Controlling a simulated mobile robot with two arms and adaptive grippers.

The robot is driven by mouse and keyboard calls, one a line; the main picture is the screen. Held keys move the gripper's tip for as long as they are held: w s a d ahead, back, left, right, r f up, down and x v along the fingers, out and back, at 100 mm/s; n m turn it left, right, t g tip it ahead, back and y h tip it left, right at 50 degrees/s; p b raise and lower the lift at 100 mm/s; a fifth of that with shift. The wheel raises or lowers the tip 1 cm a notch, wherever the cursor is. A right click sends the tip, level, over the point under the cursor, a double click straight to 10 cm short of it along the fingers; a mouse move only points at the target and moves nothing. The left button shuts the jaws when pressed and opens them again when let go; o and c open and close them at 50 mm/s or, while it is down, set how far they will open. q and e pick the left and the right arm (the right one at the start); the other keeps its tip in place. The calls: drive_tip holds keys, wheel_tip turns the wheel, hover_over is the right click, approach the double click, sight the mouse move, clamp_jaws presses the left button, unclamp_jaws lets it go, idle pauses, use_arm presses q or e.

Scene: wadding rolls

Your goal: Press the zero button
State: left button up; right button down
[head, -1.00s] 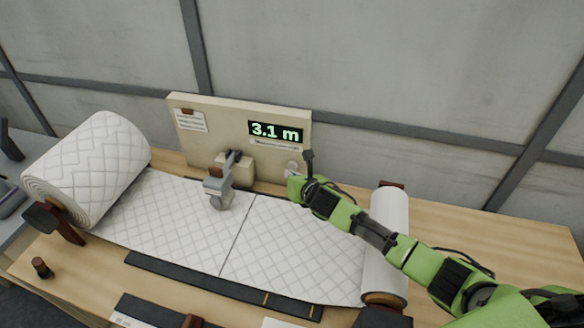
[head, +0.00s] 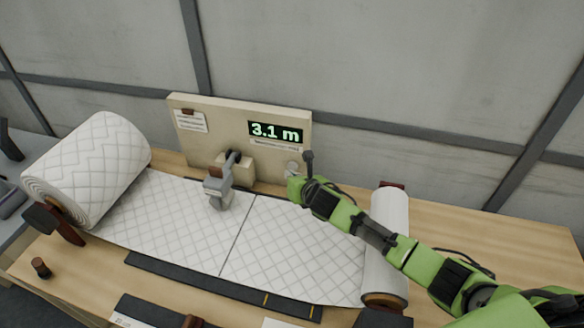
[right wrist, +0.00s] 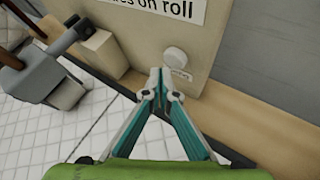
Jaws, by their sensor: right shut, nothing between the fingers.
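The zero button is a pale round knob (right wrist: 175,57) on the beige panel in the right wrist view, with a small label under it. The panel's display (head: 276,131) reads 3.1 m. My right gripper (right wrist: 158,72) is shut and empty. Its fingertips appear just left of and below the button in the right wrist view; I cannot tell whether they touch the panel. In the head view its fingers are mostly hidden by the arm. My left gripper is not in view.
A large quilted wadding roll (head: 88,168) sits at the left, its sheet (head: 290,240) running across the table to a smaller roll (head: 389,240). A grey metal device (head: 219,190) stands over the sheet before the panel (head: 215,112). Bare table (head: 500,225) lies at the right.

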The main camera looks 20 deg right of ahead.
drive_tip(key=shift+w+d, duration=0.1)
drive_tip(key=shift+w, duration=0.05)
drive_tip(key=shift+w+d, duration=0.15)
drive_tip(key=shift+w, duration=0.05)
drive_tip(key=shift+w+d, duration=0.3)
drive_tip(key=shift+w, duration=0.15)
idle(0.9)
drive_tip(key=shift+r, duration=0.1)
drive_tip(key=shift+s+a+p, duration=0.55)
drive_tip(key=shift+s+p, duration=0.1)
drive_tip(key=shift+s, duration=0.15)
drive_tip(key=s+a, duration=0.1)
drive_tip(key=s+a+p, duration=0.1)
drive_tip(key=s+p, duration=0.1)
drive_tip(key=s, duration=0.1)
drive_tip(key=shift+s+a, duration=0.1)
drive_tip(key=shift+a, duration=0.3)
